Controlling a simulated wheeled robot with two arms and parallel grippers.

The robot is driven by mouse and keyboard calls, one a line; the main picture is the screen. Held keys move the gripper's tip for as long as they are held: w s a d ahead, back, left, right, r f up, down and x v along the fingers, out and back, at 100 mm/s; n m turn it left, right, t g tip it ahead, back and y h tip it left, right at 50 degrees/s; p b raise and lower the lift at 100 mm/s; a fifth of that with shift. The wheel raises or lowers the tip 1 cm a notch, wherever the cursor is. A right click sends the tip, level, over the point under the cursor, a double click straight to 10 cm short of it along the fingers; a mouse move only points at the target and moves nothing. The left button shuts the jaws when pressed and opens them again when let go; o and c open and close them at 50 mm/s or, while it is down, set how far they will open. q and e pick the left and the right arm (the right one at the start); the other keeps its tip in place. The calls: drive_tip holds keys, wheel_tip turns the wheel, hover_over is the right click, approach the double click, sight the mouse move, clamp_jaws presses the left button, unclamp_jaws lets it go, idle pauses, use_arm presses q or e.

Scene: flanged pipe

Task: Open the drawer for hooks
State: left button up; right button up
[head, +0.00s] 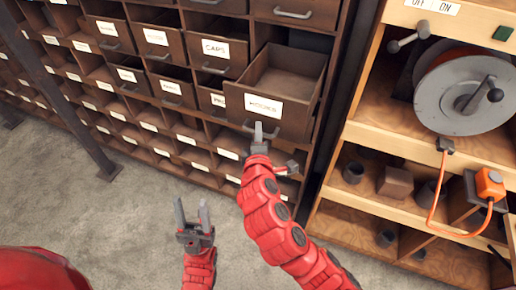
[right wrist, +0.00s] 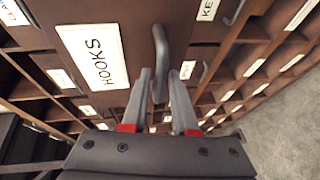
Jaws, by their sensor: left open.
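The drawer for hooks (head: 272,105) is a brown wooden drawer with a white label reading HOOKS. In the head view it stands well out from the cabinet, and its inside looks empty. The label also fills the upper left of the right wrist view (right wrist: 93,56). My right gripper (head: 259,130) is at the drawer's front, its fingers on both sides of the grey handle (right wrist: 159,55) and close against it. Part of the handle is hidden between the fingers. My left gripper (head: 192,213) is open and empty, above the floor to the lower left of the drawer.
The cabinet holds rows of shut labelled drawers, including CAPS (head: 215,48), with open bins (head: 198,157) below. On the right, a wooden shelf unit (head: 400,143) carries a cable reel (head: 462,92) and an orange plug (head: 490,183). A dark post (head: 65,110) stands at left. Grey floor (head: 140,215) is clear.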

drive_tip(key=s+d+r+p, duration=0.1)
drive_tip(key=s+r+p, duration=0.2)
drive_tip(key=s+p, duration=0.6)
drive_tip(key=s, duration=0.7)
drive_tip(key=shift+s+d, duration=0.2)
drive_tip(key=shift+s, duration=0.15)
